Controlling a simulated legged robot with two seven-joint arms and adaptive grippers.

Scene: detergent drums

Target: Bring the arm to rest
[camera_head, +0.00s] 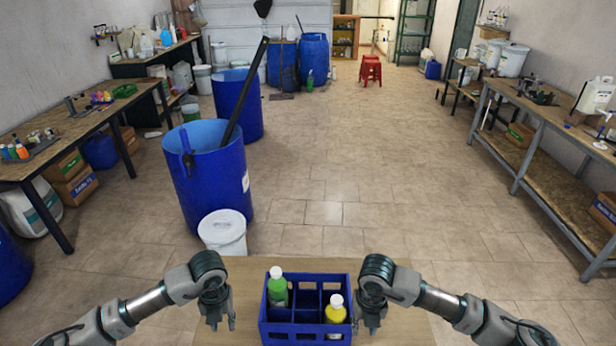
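My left gripper (217,312) hangs pointing down just left of the blue crate, apart from it and empty, with its fingers spread. My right gripper (371,318) points down close beside the crate's right side; its fingers are partly hidden and I cannot tell whether it touches the crate. The blue divided crate (291,333) stands on the table in front of me. A green bottle with a white cap (277,290) stands in its back left compartment. A yellow bottle with a white cap (335,312) stands at its front right. Other visible compartments look empty.
The light wooden table (246,272) has bare surface around the crate. A white bucket (223,232) and open blue drums (211,170) stand on the floor beyond it. Workbenches line the left (70,130) and right (545,115) walls. The middle floor is clear.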

